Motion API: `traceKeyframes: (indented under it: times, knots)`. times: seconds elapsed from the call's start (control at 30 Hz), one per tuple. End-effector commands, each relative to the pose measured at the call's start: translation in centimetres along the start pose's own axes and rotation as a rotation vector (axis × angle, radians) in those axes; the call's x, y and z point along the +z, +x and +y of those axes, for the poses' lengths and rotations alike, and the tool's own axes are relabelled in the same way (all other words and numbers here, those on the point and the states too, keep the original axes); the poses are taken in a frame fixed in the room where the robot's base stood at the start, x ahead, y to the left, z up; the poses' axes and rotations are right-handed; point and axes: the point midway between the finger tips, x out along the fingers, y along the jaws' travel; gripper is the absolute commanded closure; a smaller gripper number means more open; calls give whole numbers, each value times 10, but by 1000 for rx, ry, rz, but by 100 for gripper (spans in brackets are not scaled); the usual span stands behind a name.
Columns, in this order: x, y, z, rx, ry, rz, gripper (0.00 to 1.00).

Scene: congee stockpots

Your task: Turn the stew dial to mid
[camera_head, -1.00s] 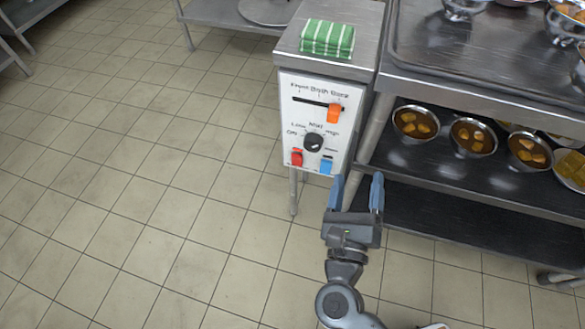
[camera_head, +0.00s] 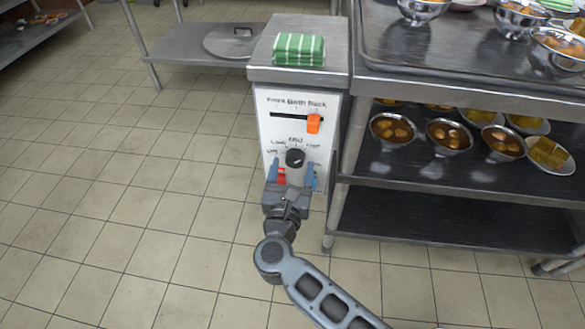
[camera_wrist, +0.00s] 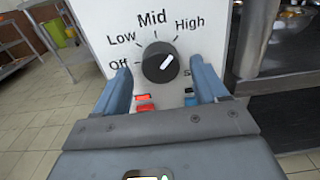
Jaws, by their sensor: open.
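The black round stew dial (camera_head: 295,158) is on the white front panel (camera_head: 262,140) of a metal stand. In the wrist view the dial (camera_wrist: 160,62) has Off, Low, Mid and High marked around it. Its white pointer mark slants to the upper right, toward High. My gripper (camera_head: 292,170) is open in front of the panel. In the wrist view its blue fingers (camera_wrist: 160,80) lie left and right of the dial, with visible gaps. I cannot tell how far the fingertips are from the panel.
An orange slider (camera_head: 314,123) sits above the dial, at the right of its slot. A red switch (camera_wrist: 146,105) and a blue switch (camera_wrist: 191,100) lie just below the dial. A shelf with bowls (camera_head: 450,205) stands at the right. Floor at the left is clear.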

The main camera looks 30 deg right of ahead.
Motion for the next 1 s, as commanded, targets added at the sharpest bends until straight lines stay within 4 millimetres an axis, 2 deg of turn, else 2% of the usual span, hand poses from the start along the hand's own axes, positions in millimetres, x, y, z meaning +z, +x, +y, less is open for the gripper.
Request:
traceKeyframes:
  times: [0.13,0.37,0.9,1.0]
  knots:
    - [0,8,-1,-1,-1,0,28]
    - [0,8,0,0,-1,0,28]
    - [0,8,0,0,-1,0,78]
    - [0,8,0,0,-1,0,84]
